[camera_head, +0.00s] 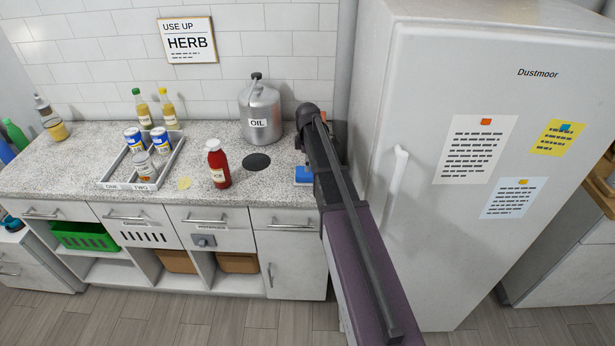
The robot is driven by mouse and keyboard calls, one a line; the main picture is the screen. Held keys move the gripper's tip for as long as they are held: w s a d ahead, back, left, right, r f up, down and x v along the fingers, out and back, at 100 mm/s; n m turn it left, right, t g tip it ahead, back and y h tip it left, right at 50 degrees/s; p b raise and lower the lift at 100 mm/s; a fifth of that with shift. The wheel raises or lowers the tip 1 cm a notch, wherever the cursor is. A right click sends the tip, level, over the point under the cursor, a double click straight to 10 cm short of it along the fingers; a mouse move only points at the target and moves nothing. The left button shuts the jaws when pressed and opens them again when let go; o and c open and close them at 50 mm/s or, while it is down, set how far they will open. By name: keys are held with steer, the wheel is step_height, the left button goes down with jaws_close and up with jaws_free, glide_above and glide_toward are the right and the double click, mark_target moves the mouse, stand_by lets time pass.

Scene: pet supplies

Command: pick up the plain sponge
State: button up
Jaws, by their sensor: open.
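A small blue block with a pale top edge (304,174) lies on the counter just left of my arm, near the front edge. It may be the sponge, but its right part is hidden behind my arm. My gripper (303,148) is at the dark end of my arm, above and close to the blue block. It is open, though its fingers are mostly hidden and contact cannot be seen.
A red bottle (218,165) stands left of a dark round spot (256,161) on the counter. A metal oil can (260,112) stands behind. A divided tray (112,183) holds several cans. The white fridge (405,90) rises close on the right. Bare counter (60,175) lies left.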

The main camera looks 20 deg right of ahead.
mark_target(308, 174)
steer(key=shift+f, duration=0.15)
step_height(308, 174, down, 5)
steer(key=b, duration=0.5)
stand_by(0.8)
steer(key=c, duration=0.7)
